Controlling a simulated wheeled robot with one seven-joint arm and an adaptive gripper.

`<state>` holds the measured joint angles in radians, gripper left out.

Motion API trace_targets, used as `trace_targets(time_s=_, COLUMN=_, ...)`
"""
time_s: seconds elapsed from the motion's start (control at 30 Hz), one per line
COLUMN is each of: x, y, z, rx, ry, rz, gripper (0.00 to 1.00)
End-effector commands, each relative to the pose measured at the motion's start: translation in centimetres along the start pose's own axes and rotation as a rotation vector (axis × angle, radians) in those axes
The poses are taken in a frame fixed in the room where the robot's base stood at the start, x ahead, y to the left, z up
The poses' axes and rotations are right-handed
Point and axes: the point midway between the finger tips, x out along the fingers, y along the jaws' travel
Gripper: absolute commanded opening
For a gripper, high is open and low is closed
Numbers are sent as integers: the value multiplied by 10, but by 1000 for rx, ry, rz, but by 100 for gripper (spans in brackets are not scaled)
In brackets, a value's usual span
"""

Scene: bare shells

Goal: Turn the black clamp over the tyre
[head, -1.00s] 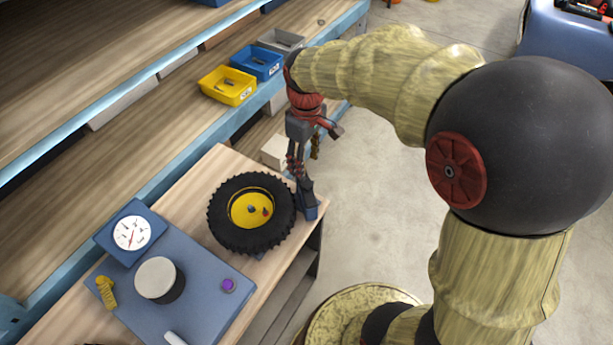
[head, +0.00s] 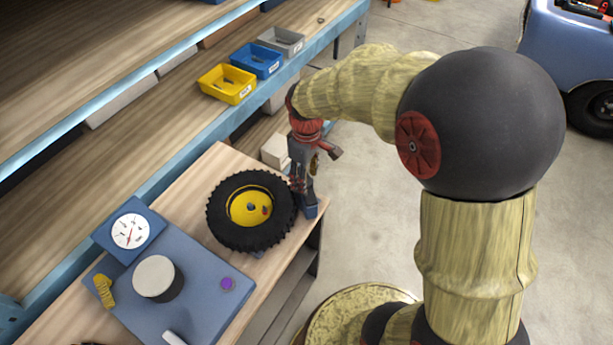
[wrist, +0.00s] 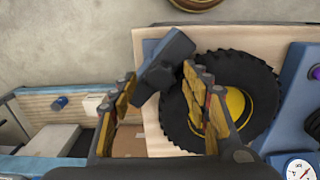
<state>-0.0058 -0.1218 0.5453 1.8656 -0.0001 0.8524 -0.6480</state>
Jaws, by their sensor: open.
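The tyre (head: 228,234), black and knobbly with a yellow hub (head: 249,207), lies flat on the small wooden table. In the wrist view the tyre (wrist: 258,72) is right of my fingers, partly hidden by one. The dark clamp (wrist: 166,62) lies slantwise between my fingers beside the tyre; its blue base (head: 311,210) shows at the table's corner in the head view. My gripper (wrist: 160,78) is open, one finger on each side of the clamp. In the head view my gripper (head: 300,185) points down and hides much of the clamp. I cannot tell whether the fingers touch it.
A blue board (head: 200,290) with a dial (head: 131,231) and a round white-topped part (head: 155,277) lies left of the tyre. Yellow (head: 228,86), blue (head: 258,60) and grey (head: 281,41) bins stand on the shelf behind. Open floor lies to the right.

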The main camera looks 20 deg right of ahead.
Motion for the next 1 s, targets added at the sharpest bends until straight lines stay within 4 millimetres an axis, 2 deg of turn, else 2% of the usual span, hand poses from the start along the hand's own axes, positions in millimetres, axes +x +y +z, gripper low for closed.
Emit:
trace_targets(time_s=0.17, x=0, y=0, z=0, rx=0, ry=0, rz=0, gripper=43)
trace_targets(time_s=0.9, x=0, y=0, z=0, rx=0, ry=0, rz=0, gripper=1)
trace_targets(time_s=1.0, x=0, y=0, z=0, rx=0, ry=0, rz=0, gripper=0)
